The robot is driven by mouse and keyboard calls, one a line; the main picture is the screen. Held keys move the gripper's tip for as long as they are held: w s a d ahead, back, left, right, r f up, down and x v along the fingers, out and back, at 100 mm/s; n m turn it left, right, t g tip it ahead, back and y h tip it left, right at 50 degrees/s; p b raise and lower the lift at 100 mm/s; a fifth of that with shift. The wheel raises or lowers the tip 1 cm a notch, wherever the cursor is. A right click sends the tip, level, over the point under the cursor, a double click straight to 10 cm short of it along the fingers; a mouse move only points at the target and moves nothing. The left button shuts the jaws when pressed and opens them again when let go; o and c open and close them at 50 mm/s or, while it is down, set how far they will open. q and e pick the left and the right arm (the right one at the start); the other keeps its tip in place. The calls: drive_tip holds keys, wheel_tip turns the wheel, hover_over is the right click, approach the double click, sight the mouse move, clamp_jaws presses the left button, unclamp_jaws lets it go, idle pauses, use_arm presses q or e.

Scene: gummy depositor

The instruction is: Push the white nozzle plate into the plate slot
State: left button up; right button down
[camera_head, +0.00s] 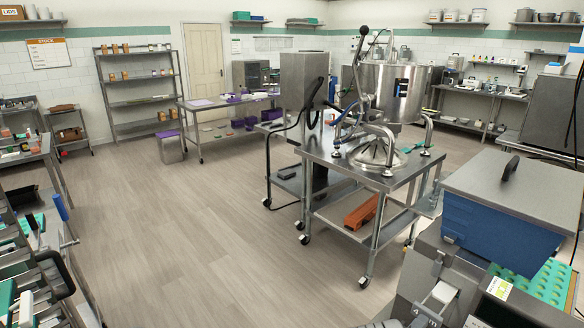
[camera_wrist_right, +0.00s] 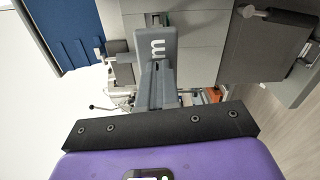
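I cannot pick out the white nozzle plate or the plate slot for certain in either view. The machine with the blue hopper (camera_head: 500,225) and grey lid stands at the right of the head view; its blue side also shows at the upper left of the right wrist view (camera_wrist_right: 52,35). My right gripper (camera_head: 432,302) is low at the right of the head view, beside the machine's metal body. In the right wrist view a grey part marked "m" is ahead of a black bar; no clear gap between fingertips shows. My left gripper is not clearly visible.
A green mould tray (camera_head: 548,284) lies at the right, below the hopper. A wheeled steel table (camera_head: 345,160) with an orange box (camera_head: 361,212) on its lower shelf stands mid-room. The wood floor (camera_head: 190,235) between is clear.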

sight(428, 315)
drive_tip(key=shift+x, duration=2.35)
drive_tip(key=shift+p+v, duration=1.3)
drive_tip(key=shift+v, duration=4.5)
drive_tip(key=s+a+f+m+g+y, duration=0.3)
drive_tip(key=s+f+y, duration=0.15)
drive_tip(key=f, duration=0.55)
drive_tip(key=s+a+f+m+g+y, duration=0.3)
drive_tip(key=s+f+y, duration=0.15)
drive_tip(key=f, duration=0.65)
drive_tip(key=s+a+f+m+g+y, duration=0.2)
drive_tip(key=s+a+m+g+y, duration=0.3)
drive_tip(key=s+a+y, duration=0.4)
drive_tip(key=s+a+m, duration=0.1)
drive_tip(key=s+a, duration=0.2)
drive_tip(key=a, duration=0.1)
drive_tip(key=shift+s, duration=0.35)
